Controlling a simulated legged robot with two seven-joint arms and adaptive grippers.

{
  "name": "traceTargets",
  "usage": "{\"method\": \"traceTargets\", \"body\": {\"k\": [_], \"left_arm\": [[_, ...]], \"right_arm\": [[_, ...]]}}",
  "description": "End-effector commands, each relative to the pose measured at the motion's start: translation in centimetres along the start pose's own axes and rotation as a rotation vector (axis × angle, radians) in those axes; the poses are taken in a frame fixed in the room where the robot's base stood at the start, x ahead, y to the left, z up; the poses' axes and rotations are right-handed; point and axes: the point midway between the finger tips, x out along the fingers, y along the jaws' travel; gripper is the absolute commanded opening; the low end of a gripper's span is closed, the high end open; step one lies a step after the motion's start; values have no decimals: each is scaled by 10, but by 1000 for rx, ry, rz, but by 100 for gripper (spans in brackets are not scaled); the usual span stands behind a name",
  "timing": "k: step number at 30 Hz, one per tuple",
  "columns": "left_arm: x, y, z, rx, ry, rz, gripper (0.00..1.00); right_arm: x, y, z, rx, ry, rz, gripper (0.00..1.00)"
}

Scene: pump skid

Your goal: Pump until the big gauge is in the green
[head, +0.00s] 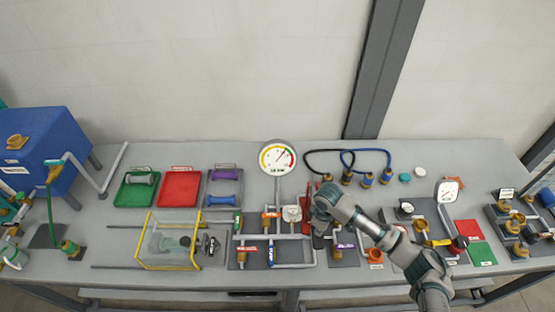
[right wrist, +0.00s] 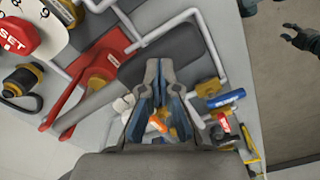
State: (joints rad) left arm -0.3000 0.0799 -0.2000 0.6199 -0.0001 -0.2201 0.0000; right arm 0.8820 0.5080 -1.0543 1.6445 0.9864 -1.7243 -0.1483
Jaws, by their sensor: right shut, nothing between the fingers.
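The big round gauge (head: 277,157) stands upright on a pipe at the back of the table. Its red needle points to the upper right; I cannot tell exactly which colour band it is on. The red pump (head: 306,208) is partly hidden by my right gripper (head: 319,215). The right gripper is shut and empty. My left gripper (right wrist: 290,34) shows at the upper right there, fingers apart and empty.
White pipes and small valves (head: 268,252) crowd the panel left of my right gripper. A purple-labelled valve (head: 343,246) and an orange fitting (head: 375,257) lie to its right. Black and blue hoses (head: 346,152) lie behind. A red SET knob (right wrist: 18,36) shows in the wrist view.

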Motion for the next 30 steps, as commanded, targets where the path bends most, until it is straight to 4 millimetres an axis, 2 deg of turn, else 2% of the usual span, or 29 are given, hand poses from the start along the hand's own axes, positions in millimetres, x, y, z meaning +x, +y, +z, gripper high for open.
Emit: {"method": "traceTargets", "body": {"k": [4,8,21,30], "left_arm": [[-6,0,-1,0,1,0,40],[-24,-1,-3,0,2,0,40],[-19,0,-3,0,2,0,40],[-19,0,-3,0,2,0,40]], "right_arm": [[-7,0,0,0,-1,0,0],[-30,0,0,0,0,1,0],[-88,0,0,-1,2,2,0],[-94,-1,0,0,0,1,0]]}}
